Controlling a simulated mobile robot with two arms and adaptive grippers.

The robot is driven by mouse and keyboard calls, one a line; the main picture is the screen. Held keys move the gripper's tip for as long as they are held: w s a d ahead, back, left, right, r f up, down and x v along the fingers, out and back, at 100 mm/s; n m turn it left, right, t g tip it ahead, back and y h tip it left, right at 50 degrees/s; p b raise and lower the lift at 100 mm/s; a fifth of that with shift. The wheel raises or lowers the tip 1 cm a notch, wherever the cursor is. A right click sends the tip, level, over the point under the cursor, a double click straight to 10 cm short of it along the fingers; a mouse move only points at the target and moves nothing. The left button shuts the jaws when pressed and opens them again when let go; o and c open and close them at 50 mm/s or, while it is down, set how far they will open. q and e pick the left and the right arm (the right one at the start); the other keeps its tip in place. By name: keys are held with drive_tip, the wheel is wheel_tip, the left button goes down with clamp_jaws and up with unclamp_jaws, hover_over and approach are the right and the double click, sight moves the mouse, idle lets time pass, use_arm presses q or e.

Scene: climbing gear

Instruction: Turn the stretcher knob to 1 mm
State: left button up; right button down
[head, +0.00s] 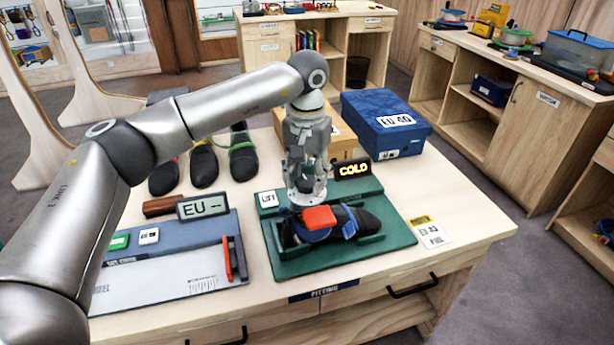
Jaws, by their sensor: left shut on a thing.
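The stretcher stands on a green base (395,238) on the table, with a black climbing shoe (368,222) lying on it. A red block (319,217) with blue parts below it sits over the shoe. A pale round dial plate (316,198) is at the back of the shoe's near end. My left gripper (306,188) points straight down over this plate, its fingers shut on what appears to be the stretcher knob. The fingers hide most of the knob, and the dial marks are too small to read. My right gripper is out of view.
A lit sign reading COLD (353,169) stands behind the base. A blue EU 40 shoe box (385,123) is behind it. To the left are an EU display (203,207), a measuring board (170,275) and several shoes (203,164). A paper label (430,232) lies right of the base.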

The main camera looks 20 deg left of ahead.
sight(307, 181)
use_arm(q)
drive_tip(key=shift+f+m, duration=0.1)
drive_tip(key=shift+m, duration=0.3)
drive_tip(key=o, duration=0.7)
drive_tip(key=shift+o, duration=0.2)
wheel_tip(307, 181, up, 12)
idle(0.6)
